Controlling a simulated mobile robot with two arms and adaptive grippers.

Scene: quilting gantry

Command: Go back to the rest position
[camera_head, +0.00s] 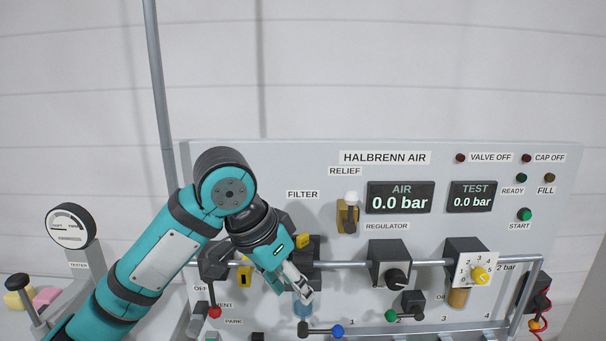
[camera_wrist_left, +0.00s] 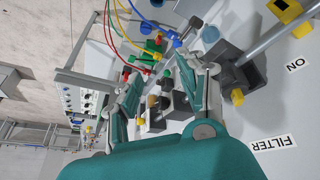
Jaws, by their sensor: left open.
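My left arm comes in from the lower left in the head view and reaches in front of the grey HALBRENN AIR panel (camera_head: 250,160). My left gripper (camera_head: 303,290) points down and to the right, below the FILTER label and near the horizontal rail (camera_head: 345,264). In the left wrist view the two fingers of the left gripper (camera_wrist_left: 160,75) stand apart with nothing held between them. Part of the filter area is hidden behind my wrist. My right gripper is not in view.
A regulator with a black knob (camera_head: 397,281) and a selector with a yellow knob (camera_head: 481,275) stand right of my gripper. A red-knobbed lever (camera_head: 214,311) is close on the left. A round gauge (camera_head: 70,227) stands far left. Free room lies above the panel.

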